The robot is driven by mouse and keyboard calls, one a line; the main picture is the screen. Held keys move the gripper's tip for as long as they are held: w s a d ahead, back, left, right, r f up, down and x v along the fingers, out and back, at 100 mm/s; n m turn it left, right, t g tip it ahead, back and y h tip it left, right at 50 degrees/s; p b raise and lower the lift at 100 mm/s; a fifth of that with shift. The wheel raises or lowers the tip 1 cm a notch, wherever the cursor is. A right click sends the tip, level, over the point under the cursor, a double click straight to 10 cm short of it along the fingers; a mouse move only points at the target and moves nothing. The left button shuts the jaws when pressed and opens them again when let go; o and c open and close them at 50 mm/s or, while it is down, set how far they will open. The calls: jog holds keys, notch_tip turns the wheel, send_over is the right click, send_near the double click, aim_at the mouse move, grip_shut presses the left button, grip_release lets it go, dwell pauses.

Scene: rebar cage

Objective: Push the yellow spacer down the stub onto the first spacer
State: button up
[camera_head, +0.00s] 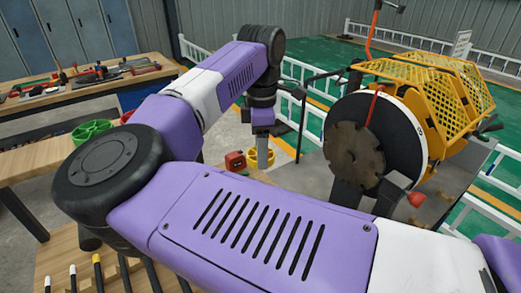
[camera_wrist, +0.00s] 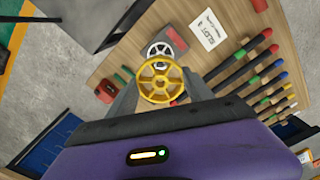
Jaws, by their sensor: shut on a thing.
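The yellow spacer (camera_wrist: 161,67) is a spoked wheel held between the two fingers of my gripper (camera_wrist: 161,83) in the wrist view. In the head view, the yellow spacer (camera_head: 262,162) shows low beneath my gripper (camera_head: 262,140), above or at the wooden bench; its exact height is not clear. A pale grey spoked wheel (camera_wrist: 159,50) shows just beyond the yellow one in the wrist view. I cannot tell whether it is the first spacer. The stub is not clearly visible, and whether the yellow spacer surrounds it cannot be told.
A red object (camera_wrist: 107,91) lies left of the spacer. A printed card (camera_wrist: 208,30) and several rods with coloured tips (camera_wrist: 268,77) lie on the bench (camera_wrist: 225,60). In the head view, a machine with a toothed disc (camera_head: 354,157) stands right of my gripper. Green wheels (camera_head: 92,130) stand left.

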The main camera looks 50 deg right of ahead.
jog(key=shift+f+b, duration=2.3)
jog(key=shift+f, duration=0.6)
jog(key=shift+b, duration=0.65)
jog(key=shift+f+b, duration=3.25)
jog(key=shift+f, duration=0.9)
jog(key=o, duration=1.6)
jog(key=shift+o, duration=0.2)
